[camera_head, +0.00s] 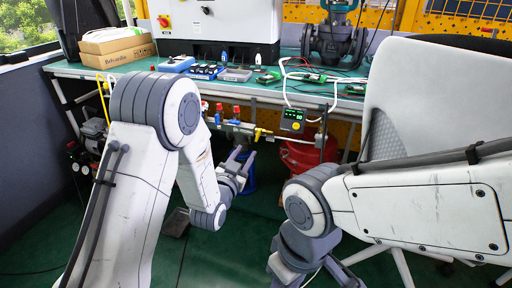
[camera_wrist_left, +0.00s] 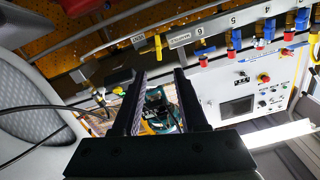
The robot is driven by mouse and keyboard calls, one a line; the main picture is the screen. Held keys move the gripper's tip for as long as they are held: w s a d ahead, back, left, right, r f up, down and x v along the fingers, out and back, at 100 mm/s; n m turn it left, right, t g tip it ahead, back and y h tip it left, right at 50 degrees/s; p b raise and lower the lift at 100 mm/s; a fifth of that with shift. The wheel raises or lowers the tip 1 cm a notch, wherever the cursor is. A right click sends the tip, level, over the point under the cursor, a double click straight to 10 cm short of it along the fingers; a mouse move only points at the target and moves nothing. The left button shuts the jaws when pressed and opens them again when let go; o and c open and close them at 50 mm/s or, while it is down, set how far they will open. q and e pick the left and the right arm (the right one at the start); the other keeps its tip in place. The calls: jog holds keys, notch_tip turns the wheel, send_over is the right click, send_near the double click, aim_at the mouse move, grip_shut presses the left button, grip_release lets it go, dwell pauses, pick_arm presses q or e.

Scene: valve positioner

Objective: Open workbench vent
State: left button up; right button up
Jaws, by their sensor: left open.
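A yellow handle (camera_head: 257,134), which appears to be the vent valve, sits on the rail under the front edge of the workbench. In the left wrist view the yellow handle (camera_wrist_left: 158,47) shows beyond the fingertips, beside a small label plate. My left gripper (camera_head: 238,165) is in front of and a little below-left of the handle, apart from it. In the left wrist view my left gripper (camera_wrist_left: 160,80) has its two dark fingers spread with nothing held between them. My right arm's grey wrist end is at the bottom of the head view; its fingers cannot be made out.
Several blue and red valves (camera_head: 236,112) line the rail left of the handle. A small gauge box (camera_head: 292,120) hangs right of it. The workbench (camera_head: 270,95) holds tools and a cardboard box (camera_head: 117,50). A red bucket (camera_head: 300,155) stands below. A chair (camera_head: 440,95) is at right.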

aim_at(258, 134)
pick_arm(q)
jog(key=b+x, duration=0.1)
jog(key=x, duration=0.9)
jog(key=shift+w+d+b, duration=0.15)
jog(key=shift+d+b, duration=0.05)
jog(key=shift+b, duration=0.1)
grip_shut()
